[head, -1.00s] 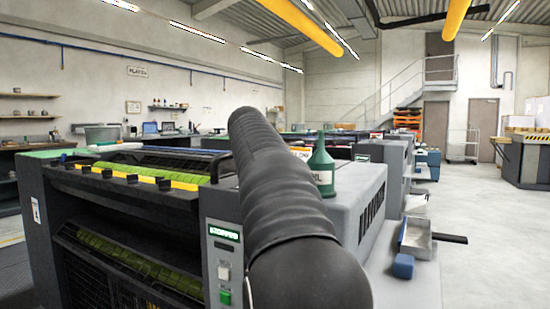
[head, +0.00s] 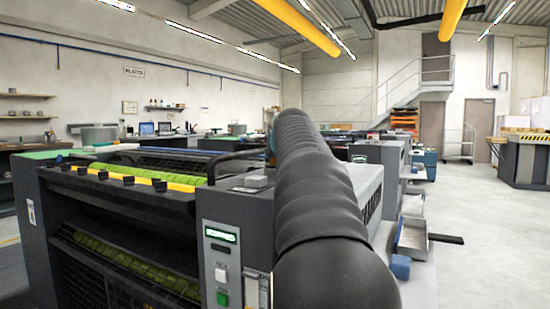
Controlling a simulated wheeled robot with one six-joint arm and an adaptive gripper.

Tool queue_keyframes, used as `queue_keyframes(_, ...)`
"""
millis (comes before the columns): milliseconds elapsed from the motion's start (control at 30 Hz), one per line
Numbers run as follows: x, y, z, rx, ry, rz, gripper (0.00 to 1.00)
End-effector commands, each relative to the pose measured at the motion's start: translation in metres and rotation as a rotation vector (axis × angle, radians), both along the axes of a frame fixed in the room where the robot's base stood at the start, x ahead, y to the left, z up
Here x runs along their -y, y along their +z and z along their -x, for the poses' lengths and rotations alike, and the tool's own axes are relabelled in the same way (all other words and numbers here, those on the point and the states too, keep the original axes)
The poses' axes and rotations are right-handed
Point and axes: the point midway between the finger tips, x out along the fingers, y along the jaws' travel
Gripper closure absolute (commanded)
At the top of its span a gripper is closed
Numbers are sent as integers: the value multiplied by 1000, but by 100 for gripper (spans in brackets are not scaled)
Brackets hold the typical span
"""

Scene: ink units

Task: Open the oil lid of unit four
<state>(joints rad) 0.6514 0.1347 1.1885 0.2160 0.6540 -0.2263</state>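The nearest ink unit (head: 120,205) fills the lower left of the head view, with green rollers, a yellow strip and a lit green status display (head: 221,235). I cannot read a unit number on it. A small grey raised block (head: 257,181) sits on its top beside my arm; I cannot tell whether it is the oil lid. My black-sleeved arm reaches forward over the unit's right part and hides much of its top. My gripper is hidden beyond the arm. The green oil bottle seen earlier is now behind my arm, at most a thin sliver showing.
A metal tray (head: 412,238) with a dark handle and a blue block (head: 400,267) stick out at the unit's right side. More units stand in a row behind. The grey floor (head: 485,245) on the right is clear, with a striped-edge bench (head: 525,160) beyond.

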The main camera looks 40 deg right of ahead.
Motion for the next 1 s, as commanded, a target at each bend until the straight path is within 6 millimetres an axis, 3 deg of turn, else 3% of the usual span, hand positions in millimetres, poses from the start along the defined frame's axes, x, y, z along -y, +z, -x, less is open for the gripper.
queue_keyframes(567, 1, 0, 0, -2, 18, 1, 100)
queue_keyframes(600, 1, 0, 0, -2, 18, 1, 59)
queue_keyframes(667, 1, 0, 0, -2, 18, 1, 44)
queue_keyframes(1000, -1, 0, 0, -1, 20, 0, 44)
